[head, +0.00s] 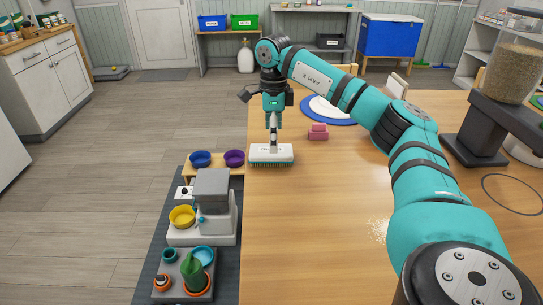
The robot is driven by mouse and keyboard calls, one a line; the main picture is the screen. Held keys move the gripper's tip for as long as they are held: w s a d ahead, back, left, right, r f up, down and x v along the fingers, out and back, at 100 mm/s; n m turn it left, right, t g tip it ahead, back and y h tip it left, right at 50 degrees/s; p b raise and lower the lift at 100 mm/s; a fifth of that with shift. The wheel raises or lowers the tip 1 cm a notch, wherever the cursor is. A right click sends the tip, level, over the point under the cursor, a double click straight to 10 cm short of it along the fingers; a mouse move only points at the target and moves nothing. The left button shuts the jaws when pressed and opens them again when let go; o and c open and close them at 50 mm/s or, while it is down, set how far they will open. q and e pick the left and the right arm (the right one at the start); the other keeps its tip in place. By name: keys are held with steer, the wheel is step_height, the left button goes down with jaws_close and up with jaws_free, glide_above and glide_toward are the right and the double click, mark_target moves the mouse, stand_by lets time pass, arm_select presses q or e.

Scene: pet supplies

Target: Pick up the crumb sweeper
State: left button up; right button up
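The crumb sweeper (272,154) has a wide white head with teal bristles and a thin upright handle. It is at the left edge of the wooden table in the head view. My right gripper (273,124) points straight down over it, with its fingers closed around the top of the handle. The handle's upper end is hidden between the fingers. I cannot tell whether the bristles touch the tabletop or hang just above it. My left gripper is not in view.
A pink object (318,132) sits just right of the sweeper, with a blue and white round mat (334,120) behind. Pale crumbs (378,231) lie on the table (310,225). A kibble dispenser (480,125) stands right. Bowls and a feeder (212,190) stand left of the table.

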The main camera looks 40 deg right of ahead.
steer(key=shift+f, duration=0.5)
steer(key=f, duration=0.2)
steer(key=w+f, duration=0.1)
steer(key=f, duration=0.1)
steer(key=shift+f, duration=0.25)
steer(key=shift+s+f, duration=0.1)
steer(key=shift+f, duration=0.1)
steer(key=shift+c, duration=0.6)
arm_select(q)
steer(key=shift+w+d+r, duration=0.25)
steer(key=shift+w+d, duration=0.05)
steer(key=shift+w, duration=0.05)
arm_select(e)
steer(key=c, duration=1.2)
arm_select(q)
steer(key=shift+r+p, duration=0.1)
steer(key=shift+p, duration=0.2)
arm_select(e)
steer(key=shift+r, duration=0.15)
